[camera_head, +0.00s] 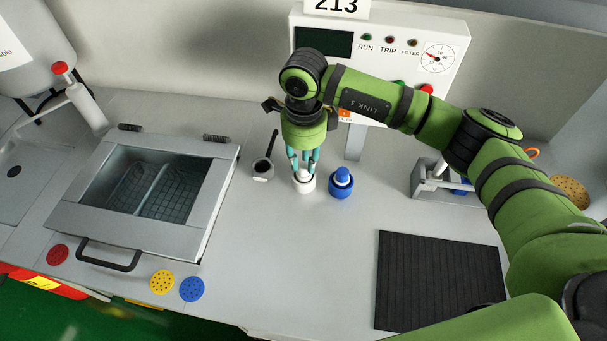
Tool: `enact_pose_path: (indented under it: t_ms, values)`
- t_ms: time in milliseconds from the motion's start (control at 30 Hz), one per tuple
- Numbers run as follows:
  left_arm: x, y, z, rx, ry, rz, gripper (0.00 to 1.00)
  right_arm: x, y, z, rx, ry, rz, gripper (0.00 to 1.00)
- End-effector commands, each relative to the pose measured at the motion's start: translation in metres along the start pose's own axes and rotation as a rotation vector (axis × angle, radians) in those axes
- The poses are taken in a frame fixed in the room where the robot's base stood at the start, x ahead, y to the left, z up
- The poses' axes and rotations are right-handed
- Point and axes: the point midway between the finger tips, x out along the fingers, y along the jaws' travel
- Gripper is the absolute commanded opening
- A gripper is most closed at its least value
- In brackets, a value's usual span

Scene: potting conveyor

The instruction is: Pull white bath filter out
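The white bath filter (304,184) stands on the grey worktop, left of a blue filter-like piece (341,183). My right gripper (304,167) points down directly over the white piece, with its teal fingers on either side of the top of it. The fingers look close around its knob, but whether they press on it cannot be told from this view. The white piece appears upright and low at the worktop. My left gripper does not show.
A metal bath (68,218) with a framed window and black handle stands at left. A control panel (457,57) stands behind. A black ribbed mat (440,280) lies front right, and a grey bracket (428,180) stands right.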

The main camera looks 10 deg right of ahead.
Motion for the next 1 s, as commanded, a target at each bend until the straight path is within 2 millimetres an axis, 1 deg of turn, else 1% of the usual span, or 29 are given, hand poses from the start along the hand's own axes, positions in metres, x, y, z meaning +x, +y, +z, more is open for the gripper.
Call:
enact_pose_path:
  t_ms: [167,533,1000]
  values:
    - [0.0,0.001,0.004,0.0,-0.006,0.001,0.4,0.001,0.0,0.0,0.0,0.001,0.001,0.0]
    - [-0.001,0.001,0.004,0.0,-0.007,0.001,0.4,-0.001,0.0,0.0,0.0,0.001,0.001,0.0]
    - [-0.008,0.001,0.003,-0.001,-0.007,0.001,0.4,-0.017,0.0,0.0,0.001,0.0,0.0,0.0]
